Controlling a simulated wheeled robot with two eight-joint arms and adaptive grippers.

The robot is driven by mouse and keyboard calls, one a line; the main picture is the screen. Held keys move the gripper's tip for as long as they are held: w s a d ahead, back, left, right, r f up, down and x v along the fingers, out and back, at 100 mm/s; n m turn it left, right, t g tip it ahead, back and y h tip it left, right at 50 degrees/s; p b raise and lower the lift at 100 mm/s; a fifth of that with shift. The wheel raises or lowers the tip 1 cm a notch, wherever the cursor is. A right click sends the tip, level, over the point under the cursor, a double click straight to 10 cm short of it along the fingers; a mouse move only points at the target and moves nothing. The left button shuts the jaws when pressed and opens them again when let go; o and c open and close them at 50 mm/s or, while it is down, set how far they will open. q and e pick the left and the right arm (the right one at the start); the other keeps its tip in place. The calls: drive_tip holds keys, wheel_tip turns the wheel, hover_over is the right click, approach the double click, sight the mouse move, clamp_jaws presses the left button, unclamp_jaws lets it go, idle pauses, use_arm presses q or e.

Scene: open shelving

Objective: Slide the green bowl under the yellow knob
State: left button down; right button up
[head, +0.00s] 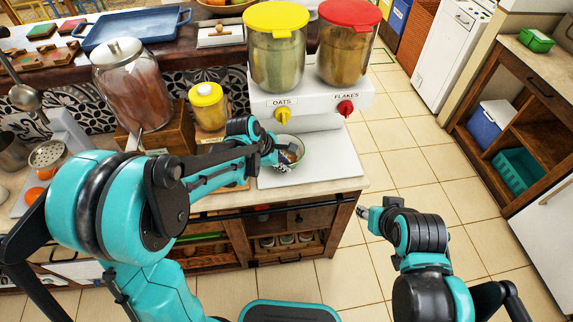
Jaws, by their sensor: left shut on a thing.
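The green bowl (295,146) stands on the white base tray of the cereal dispenser, close below the yellow knob (282,115) on the side labelled OATS. My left gripper (283,156) is shut on the near left part of the bowl and hides some of it. Something small and brownish shows inside the bowl, too small to tell. The red knob (346,107) sits to the right, on the FLAKES side. My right gripper (364,212) is low at the right, in front of the counter's right end and away from the bowl. Its fingers are too small to read.
The dispenser (310,97) carries a yellow-lidded and a red-lidded container. A yellow-lidded jar (208,106) and a large glass jar (131,84) stand left, behind my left arm. The white tray (335,161) is bare to the bowl's right. Floor is open beyond the counter's right edge.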

use_arm(q)
drive_tip(key=shift+s+a, duration=0.1)
drive_tip(key=shift+a, duration=0.3)
drive_tip(key=c, duration=1.4)
unclamp_jaws()
drive_tip(key=shift+c, duration=0.2)
drive_tip(key=v, duration=1.2)
